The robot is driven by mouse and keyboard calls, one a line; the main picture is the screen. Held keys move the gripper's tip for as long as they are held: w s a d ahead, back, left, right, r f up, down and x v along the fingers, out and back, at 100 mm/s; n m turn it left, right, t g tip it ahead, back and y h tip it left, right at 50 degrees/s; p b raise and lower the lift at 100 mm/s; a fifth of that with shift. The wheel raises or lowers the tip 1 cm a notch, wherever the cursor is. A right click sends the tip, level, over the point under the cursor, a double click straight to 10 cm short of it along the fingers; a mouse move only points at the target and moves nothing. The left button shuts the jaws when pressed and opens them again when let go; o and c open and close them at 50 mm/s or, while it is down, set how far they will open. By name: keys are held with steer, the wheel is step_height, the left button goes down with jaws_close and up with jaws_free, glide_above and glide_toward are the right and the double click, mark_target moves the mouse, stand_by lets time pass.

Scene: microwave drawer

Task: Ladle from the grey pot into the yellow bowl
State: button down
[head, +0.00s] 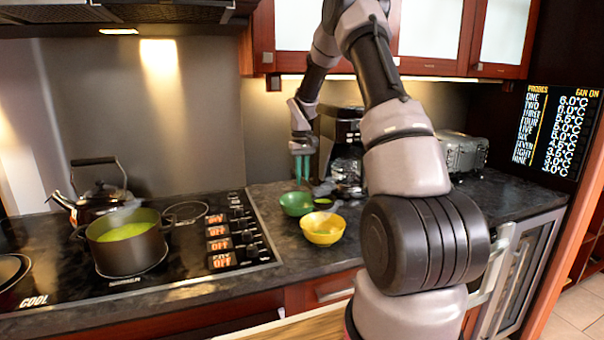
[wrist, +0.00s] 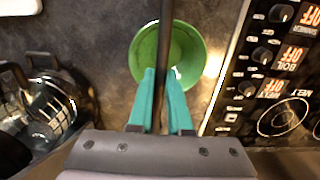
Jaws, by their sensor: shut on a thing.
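The grey pot (head: 126,250) stands on the cooktop at the left in the head view, with yellow-green liquid inside. The yellow bowl (head: 323,238) is on the dark counter right of the cooktop. My gripper (head: 302,165) is above the counter, behind the yellow bowl and over a green bowl (head: 296,205). In the wrist view, my gripper's teal fingers (wrist: 160,100) are shut on a thin dark handle (wrist: 166,40), which looks like the ladle's. The handle crosses in front of the green bowl (wrist: 190,58). I cannot clearly make out the ladle's cup.
A dark kettle (head: 98,196) stands behind the pot. Cooktop knobs (head: 235,235) lie left of the bowls. A coffee machine (head: 341,140) and a metal toaster (head: 463,153) stand along the back. A glass jug (wrist: 40,105) is at the wrist view's left.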

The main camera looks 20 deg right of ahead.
steer(key=shift+a+f, duration=0.2)
steer(key=shift+f, duration=0.05)
steer(key=a+f+h, duration=0.1)
steer(key=h, duration=0.4)
steer(key=a+f+h, duration=0.1)
steer(key=h, duration=0.5)
steer(key=a+h, duration=0.1)
steer(key=h, duration=0.5)
steer(key=shift+a+f, duration=0.15)
steer(key=shift+f, duration=0.25)
stand_by(0.6)
step_height(320, 180, up, 3)
steer(key=y, duration=1.7)
